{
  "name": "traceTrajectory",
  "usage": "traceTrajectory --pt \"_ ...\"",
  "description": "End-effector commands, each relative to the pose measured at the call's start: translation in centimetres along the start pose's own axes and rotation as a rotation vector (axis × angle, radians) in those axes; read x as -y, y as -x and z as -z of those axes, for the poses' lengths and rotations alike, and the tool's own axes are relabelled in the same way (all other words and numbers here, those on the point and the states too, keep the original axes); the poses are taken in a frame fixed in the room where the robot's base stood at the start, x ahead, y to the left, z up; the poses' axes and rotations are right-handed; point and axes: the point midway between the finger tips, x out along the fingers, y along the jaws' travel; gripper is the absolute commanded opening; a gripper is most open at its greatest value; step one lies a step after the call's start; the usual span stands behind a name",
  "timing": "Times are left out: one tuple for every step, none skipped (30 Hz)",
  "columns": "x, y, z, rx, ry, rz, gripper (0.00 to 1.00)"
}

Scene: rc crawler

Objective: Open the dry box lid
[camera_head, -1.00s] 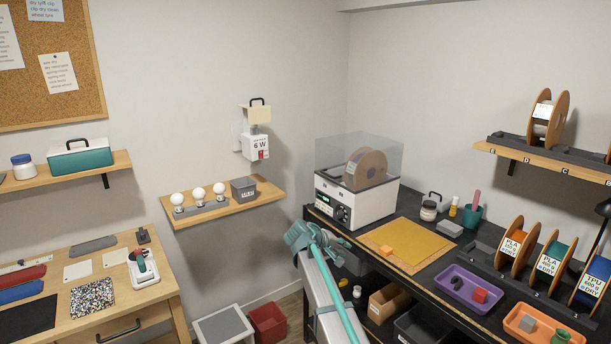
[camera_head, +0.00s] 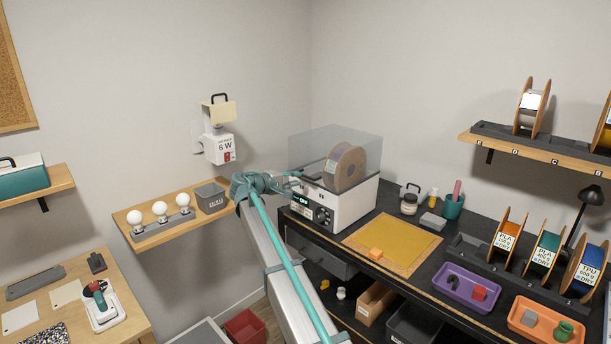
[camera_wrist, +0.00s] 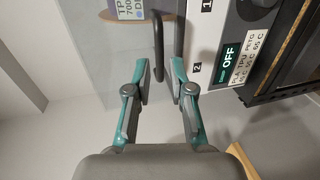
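The dry box (camera_head: 343,205) is a white box with a dark control panel, on the dark bench. Its clear lid (camera_head: 362,142) is down on top, with a brown spool visible inside. My gripper (camera_head: 297,180) is at the box's front left, near the lid's lower edge. In the wrist view my gripper (camera_wrist: 160,68) is open.
A yellow mat (camera_head: 395,243) with an orange block lies right of the box. A wall shelf (camera_head: 160,235) with white bulbs and a grey bin (camera_head: 210,197) is left of my arm. A lamp-like unit (camera_head: 218,145) hangs on the wall. Clear air lies above the lid.

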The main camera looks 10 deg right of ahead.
Motion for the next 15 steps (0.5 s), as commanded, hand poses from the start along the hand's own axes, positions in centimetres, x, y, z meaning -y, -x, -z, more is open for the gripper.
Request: traceTrajectory --pt "-0.4 -1.0 0.1 0.001 0.0 0.0 0.22" --pt "-0.4 -1.5 0.0 0.002 -0.001 0.0 0.22" --pt "-0.4 -2.2 0.0 0.003 -0.001 0.001 0.22" --pt "-0.4 -2.7 0.0 0.002 -0.001 0.001 0.22" --pt "-0.3 -3.2 0.1 0.001 -0.001 0.001 0.22" --pt "-0.3 -3.8 0.1 0.001 0.0 0.001 0.22" --pt "-0.3 -4.2 0.0 0.001 0.0 0.001 0.22" --pt "-0.3 -4.6 0.0 0.002 0.0 0.001 0.22" --pt "-0.2 -5.1 0.0 0.001 0.0 0.001 0.22" --pt "-0.2 -5.4 0.1 0.001 -0.001 0.001 0.22" --pt "-0.2 -5.6 0.1 0.0 -0.001 0.001 0.22" --pt "-0.2 -5.9 0.1 -0.001 -0.001 0.001 0.22" --pt "-0.2 -6.1 0.1 -0.001 -0.001 0.001 0.22" --pt "-0.2 -6.2 0.1 -0.001 -0.001 0.001 0.22" --pt "-0.1 -6.4 0.0 -0.001 -0.001 0.001 0.22"
